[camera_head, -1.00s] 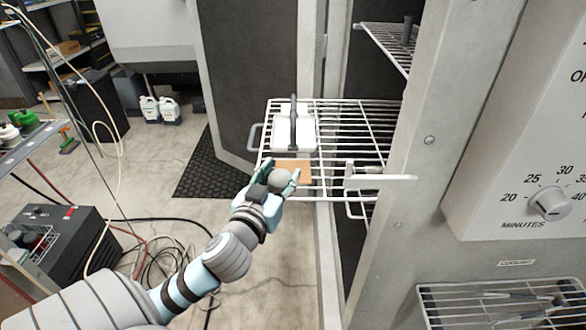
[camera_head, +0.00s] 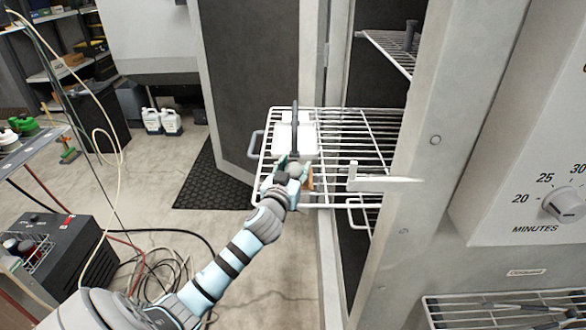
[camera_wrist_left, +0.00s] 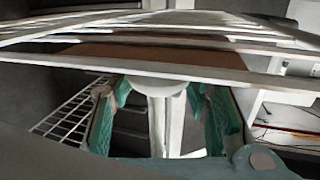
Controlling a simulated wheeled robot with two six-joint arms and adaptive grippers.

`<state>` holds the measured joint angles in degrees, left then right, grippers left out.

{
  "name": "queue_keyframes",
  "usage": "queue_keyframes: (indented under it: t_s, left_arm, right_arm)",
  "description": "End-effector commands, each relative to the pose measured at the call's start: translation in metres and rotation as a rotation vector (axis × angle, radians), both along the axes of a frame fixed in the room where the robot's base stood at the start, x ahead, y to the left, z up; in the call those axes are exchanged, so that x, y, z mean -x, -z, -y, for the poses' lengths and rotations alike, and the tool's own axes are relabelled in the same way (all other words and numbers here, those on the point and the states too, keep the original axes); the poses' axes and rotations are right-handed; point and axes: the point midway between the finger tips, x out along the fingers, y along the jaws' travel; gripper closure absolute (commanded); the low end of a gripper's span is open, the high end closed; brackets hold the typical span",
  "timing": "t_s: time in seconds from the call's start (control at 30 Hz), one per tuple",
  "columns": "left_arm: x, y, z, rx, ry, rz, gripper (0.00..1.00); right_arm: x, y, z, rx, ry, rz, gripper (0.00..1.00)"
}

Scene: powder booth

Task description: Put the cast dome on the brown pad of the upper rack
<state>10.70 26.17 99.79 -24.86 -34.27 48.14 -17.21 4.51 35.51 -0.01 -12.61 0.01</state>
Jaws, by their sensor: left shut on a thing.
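My left gripper (camera_head: 292,168) is at the front edge of the pulled-out wire rack (camera_head: 345,135), over the brown pad's area. It is shut on the cast dome (camera_head: 296,172), a small pale grey rounded piece mostly hidden by the fingers. In the left wrist view the dome (camera_wrist_left: 160,86) shows between the teal fingers (camera_wrist_left: 163,115), partly behind a white rack bar. The brown pad (camera_head: 310,180) shows only as a sliver right of the gripper; it also shows beyond the bars in the left wrist view (camera_wrist_left: 150,54). I cannot tell whether dome and pad touch.
A white block (camera_head: 291,140) with a dark upright part stands on the rack just behind the gripper.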

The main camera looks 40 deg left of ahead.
Motion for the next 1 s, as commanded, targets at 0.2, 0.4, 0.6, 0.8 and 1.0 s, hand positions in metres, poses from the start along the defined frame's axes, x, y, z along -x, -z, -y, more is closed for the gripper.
queue_keyframes:
  t_s: [0.2, 0.4, 0.6, 0.8, 1.0]
  left_arm:
    - [0.0, 0.001, 0.0, 0.0, 0.0, 0.0, 0.36]
    - [0.0, 0.001, 0.0, 0.0, 0.0, 0.0, 0.36]
    - [0.008, -0.001, 0.003, -0.001, 0.001, 0.0, 0.36]
    - [0.047, -0.003, 0.019, -0.001, 0.003, -0.002, 0.36]
    - [0.092, -0.005, 0.037, 0.001, 0.002, -0.002, 0.36]
  right_arm:
    - [0.0, 0.001, 0.0, 0.0, 0.0, 0.0, 0.6]
    - [0.0, 0.001, 0.0, 0.0, 0.0, 0.0, 0.6]
    - [0.0, -0.001, 0.0, 0.0, 0.0, 0.0, 0.6]
    - [0.0, -0.004, 0.0, 0.0, 0.0, 0.001, 0.6]
    - [0.0, -0.006, 0.0, 0.0, 0.0, 0.001, 0.6]
